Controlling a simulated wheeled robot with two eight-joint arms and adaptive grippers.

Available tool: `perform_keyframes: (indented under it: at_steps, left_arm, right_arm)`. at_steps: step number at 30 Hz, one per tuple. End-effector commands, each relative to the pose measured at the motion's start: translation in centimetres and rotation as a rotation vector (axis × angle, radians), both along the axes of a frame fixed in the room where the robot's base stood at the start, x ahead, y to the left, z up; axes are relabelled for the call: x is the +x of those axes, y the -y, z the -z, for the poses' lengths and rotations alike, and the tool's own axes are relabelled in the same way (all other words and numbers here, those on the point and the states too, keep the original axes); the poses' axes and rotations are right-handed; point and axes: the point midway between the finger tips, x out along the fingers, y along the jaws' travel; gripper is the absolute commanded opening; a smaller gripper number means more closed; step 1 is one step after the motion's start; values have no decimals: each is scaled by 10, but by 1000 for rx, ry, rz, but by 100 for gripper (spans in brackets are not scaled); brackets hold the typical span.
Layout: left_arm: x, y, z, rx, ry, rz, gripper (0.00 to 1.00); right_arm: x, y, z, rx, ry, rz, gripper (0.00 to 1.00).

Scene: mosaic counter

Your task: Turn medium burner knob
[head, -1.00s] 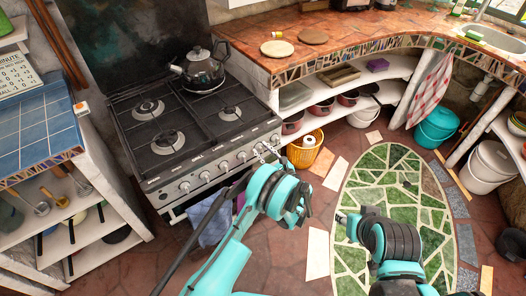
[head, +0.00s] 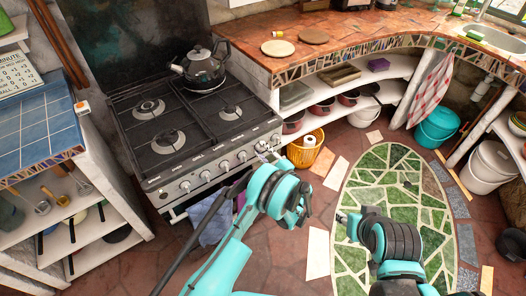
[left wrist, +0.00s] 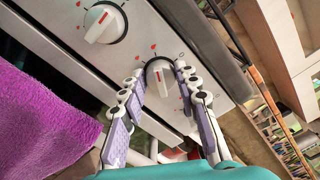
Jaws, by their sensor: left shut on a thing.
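The stove (head: 190,130) stands at the left of the head view with a row of silver knobs (head: 222,167) along its front panel. My left gripper (head: 267,155) is at the right end of that row. In the left wrist view, my left gripper (left wrist: 162,92) has its two fingers on either side of a round knob (left wrist: 160,76) with a red mark and is shut on it. Another knob (left wrist: 104,23) lies to the left, clear of the fingers.
A kettle (head: 202,66) stands on a back burner. A purple towel (left wrist: 45,125) hangs below the panel beside my left gripper. A blue-grey cloth (head: 208,220) hangs on the stove front. A yellow basket (head: 305,149) stands right of the stove. The floor ahead is open.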

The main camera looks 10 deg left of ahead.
Motion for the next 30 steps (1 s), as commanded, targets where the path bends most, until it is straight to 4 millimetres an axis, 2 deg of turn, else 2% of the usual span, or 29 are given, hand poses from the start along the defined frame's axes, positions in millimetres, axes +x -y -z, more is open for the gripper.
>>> perform_keyframes:
  at_steps: [17, 18, 19, 30]
  left_arm:
    - [0, 0, 0, -21, 19, -1, 2]
    - [0, 0, 0, -21, 19, -1, 42]
    - [0, 0, 0, -21, 19, -1, 50]
    - [-2, 2, 0, -20, 18, 1, 51]
  right_arm:
    - [0, 0, 0, 0, 0, 0, 40]
    - [0, 0, 0, 0, 0, 0, 40]
    - [0, 0, 0, 0, 0, 0, 40]
    - [0, 0, 0, 0, 0, 0, 40]
